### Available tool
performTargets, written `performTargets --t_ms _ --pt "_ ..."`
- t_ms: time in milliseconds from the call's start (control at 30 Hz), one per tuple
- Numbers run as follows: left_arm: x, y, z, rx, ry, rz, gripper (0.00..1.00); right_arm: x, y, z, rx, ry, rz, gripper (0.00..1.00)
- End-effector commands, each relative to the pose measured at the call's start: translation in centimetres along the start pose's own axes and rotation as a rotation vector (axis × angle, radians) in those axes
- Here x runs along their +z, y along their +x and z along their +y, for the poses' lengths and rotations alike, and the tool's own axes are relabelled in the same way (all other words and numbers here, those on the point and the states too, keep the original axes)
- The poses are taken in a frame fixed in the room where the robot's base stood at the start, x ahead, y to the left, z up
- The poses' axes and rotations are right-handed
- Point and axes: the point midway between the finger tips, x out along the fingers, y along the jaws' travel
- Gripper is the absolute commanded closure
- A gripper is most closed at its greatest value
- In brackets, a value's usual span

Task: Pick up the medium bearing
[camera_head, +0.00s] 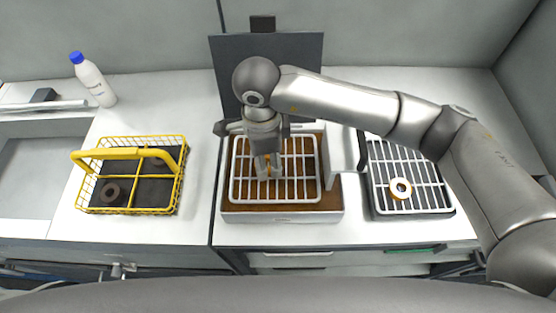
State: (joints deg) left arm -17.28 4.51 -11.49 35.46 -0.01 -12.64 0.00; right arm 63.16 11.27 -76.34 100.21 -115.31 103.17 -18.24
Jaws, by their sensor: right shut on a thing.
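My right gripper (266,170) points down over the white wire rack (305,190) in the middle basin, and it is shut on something. A small orange-brown patch shows at its fingertips; the held thing is mostly hidden, so I cannot tell if it is the medium bearing or if it still touches the rack. A pale ring-shaped bearing (400,188) with an orange edge lies on the right wire rack. My left gripper is not in view.
The middle basin (280,217) holds brown liquid, with a raised dark lid (225,75) behind it. The yellow basket (130,211) has a raised handle. A white bottle (95,83) with a blue cap stands near a sink (35,175). The counter between bottle and lid is clear.

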Motion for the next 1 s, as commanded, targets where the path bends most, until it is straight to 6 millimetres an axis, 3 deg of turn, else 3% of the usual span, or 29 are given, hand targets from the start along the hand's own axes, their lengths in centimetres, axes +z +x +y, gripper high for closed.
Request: performTargets --t_ms 100,367,633,933,1000 --pt "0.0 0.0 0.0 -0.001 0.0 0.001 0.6 0.0 0.0 0.0 0.0 0.0 -0.001 0.87" --pt "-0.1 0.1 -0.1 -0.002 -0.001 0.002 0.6 0.1 -0.3 0.0 -0.001 0.0 -0.001 0.87" --pt "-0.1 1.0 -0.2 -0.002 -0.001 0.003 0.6 0.1 -3.2 -0.1 -0.006 -0.002 -0.002 0.87" --pt "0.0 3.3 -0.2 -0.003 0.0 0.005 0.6 1.4 -9.0 5.0 -0.009 -0.008 -0.001 0.87" --pt "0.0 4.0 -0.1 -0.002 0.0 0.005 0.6 1.8 -9.5 6.8 -0.007 -0.009 0.0 0.87"
